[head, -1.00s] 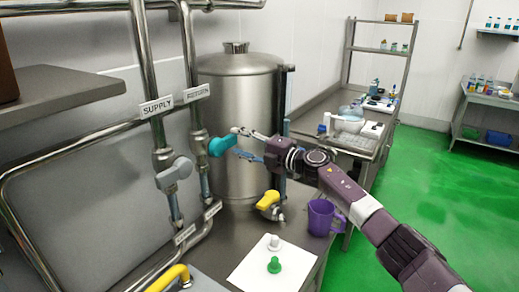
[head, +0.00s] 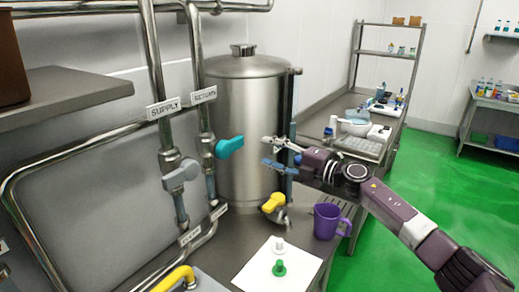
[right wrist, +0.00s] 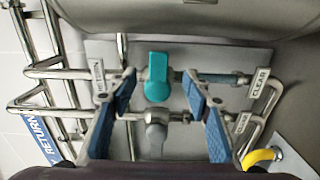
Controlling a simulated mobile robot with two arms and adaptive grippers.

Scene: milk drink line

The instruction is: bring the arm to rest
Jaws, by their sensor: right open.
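My right gripper (head: 266,152) is open and empty in the head view, in front of the steel tank and to the right of the teal valve handle (head: 229,147). A gap shows between the fingertips and the handle. In the right wrist view the two blue-padded fingers are spread wide (right wrist: 160,82), with the teal handle (right wrist: 158,76) seen between them, farther off. The grey valve handle (head: 181,174) sits on the supply pipe; it also shows in the right wrist view (right wrist: 156,138). My left gripper is not in view.
The steel tank (head: 240,120) stands behind the gripper, with a yellow handle (head: 273,203) low in front. A purple mug (head: 326,221) stands on the bench below my right arm. A white sheet (head: 262,274) holds green and white pieces. Green floor lies open at right.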

